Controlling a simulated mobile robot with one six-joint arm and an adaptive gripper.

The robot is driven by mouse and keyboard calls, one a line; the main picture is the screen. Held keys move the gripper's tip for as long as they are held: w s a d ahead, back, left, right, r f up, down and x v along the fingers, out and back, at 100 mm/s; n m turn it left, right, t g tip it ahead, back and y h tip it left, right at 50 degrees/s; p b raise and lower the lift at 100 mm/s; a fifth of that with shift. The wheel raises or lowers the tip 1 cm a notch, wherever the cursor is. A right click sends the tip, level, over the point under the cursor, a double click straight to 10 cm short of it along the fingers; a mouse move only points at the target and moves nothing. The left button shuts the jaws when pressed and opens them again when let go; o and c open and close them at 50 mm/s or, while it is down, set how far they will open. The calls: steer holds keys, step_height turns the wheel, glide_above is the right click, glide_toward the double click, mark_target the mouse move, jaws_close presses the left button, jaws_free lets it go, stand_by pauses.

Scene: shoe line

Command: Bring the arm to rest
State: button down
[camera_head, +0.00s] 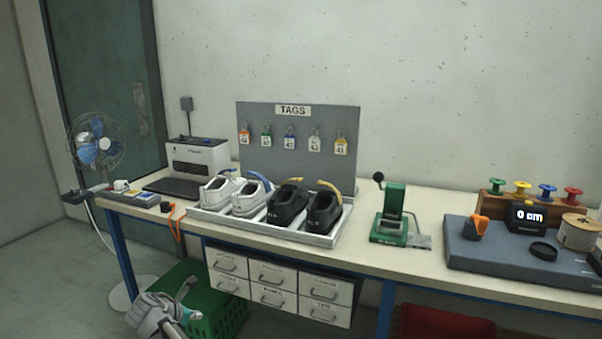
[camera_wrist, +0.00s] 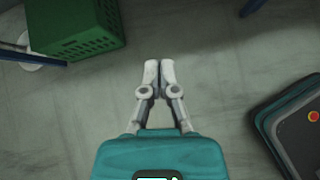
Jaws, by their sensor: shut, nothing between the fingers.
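My gripper (camera_wrist: 160,72) is in the middle of the wrist view. Its two grey fingers meet at the tips, and nothing is between them. It hangs over bare grey floor, clear of the things around it. In the head view, the grey end of my arm shows at the lower left, low in front of the bench and overlapping the green crate (camera_head: 228,316) in the picture. The fingertips are hard to make out there.
The workbench (camera_head: 365,247) runs across the head view. On it are a tray (camera_head: 322,240) of white and black shoes, a green press (camera_head: 393,215) and a grey scale-like block (camera_head: 480,254). A fan (camera_head: 97,146) stands left. The green crate also shows in the wrist view (camera_wrist: 92,48).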

steer(key=d+f+m+g, duration=0.25)
steer(key=d+m, duration=0.45)
steer(key=d, duration=0.7)
steer(key=d+f+m+g, duration=0.25)
steer(key=d+m, duration=0.45)
steer(key=d, duration=0.6)
steer(key=s+d+m+g+y, duration=0.2)
steer(key=s+d+m, duration=0.45)
steer(key=d, duration=0.35)
steer(key=s+d+m+g+y, duration=0.1)
steer(key=s+d+m+y, duration=0.1)
steer(key=s+d+m, duration=0.5)
step_height(320, 180, up, 21)
steer(key=w+d+m+p, duration=0.1)
steer(key=w+d+p, duration=0.1)
steer(key=p, duration=1.9)
steer(key=shift+d+m+p, duration=0.25)
steer(key=shift+m+p, duration=0.1)
steer(key=shift+w, duration=0.1)
